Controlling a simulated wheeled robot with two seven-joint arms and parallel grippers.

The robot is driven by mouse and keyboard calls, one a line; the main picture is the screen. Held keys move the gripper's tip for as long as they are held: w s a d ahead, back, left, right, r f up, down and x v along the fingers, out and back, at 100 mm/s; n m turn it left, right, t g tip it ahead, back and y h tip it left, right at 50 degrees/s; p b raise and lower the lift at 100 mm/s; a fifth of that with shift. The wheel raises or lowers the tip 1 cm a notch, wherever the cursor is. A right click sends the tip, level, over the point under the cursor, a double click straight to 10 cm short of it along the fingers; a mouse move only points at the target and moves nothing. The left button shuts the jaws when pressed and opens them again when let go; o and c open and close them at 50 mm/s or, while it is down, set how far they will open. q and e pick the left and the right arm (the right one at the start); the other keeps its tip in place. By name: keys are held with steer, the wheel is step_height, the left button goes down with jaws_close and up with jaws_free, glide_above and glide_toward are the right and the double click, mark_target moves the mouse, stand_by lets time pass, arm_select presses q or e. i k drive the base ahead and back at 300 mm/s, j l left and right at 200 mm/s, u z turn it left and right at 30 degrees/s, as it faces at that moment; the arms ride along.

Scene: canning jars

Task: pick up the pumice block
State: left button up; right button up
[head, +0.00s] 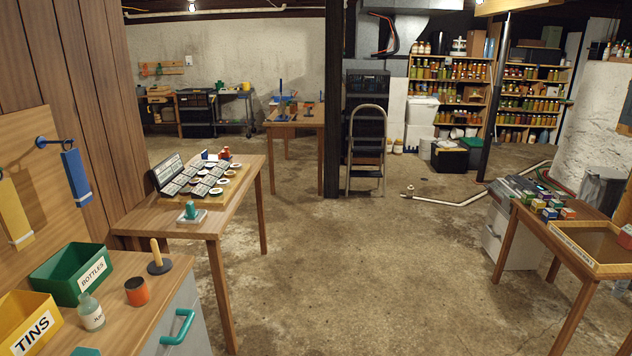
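I cannot make out a pumice block for certain in the head view. Small coloured blocks or boxes (547,208) sit on the right table (545,232), too small to identify. A teal piece on a pale base (190,213) stands at the near end of the left wooden table (215,222). Neither of my grippers is in view.
A near-left counter (120,315) holds a green BOTTLES bin (72,274), a yellow TINS bin (30,325), a bottle (91,313), an orange cup (137,292) and an upright peg (156,254). A shallow tray (585,262) is on the right table. The middle floor is clear.

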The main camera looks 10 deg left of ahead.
mark_target(191, 215)
steer(key=i+l, duration=0.1)
steer(key=i, duration=1.4)
steer(key=i+u, duration=0.6)
steer(key=u, duration=0.15)
steer(key=i+l+u, duration=0.2)
steer(key=u, duration=0.15)
steer(key=i, duration=0.05)
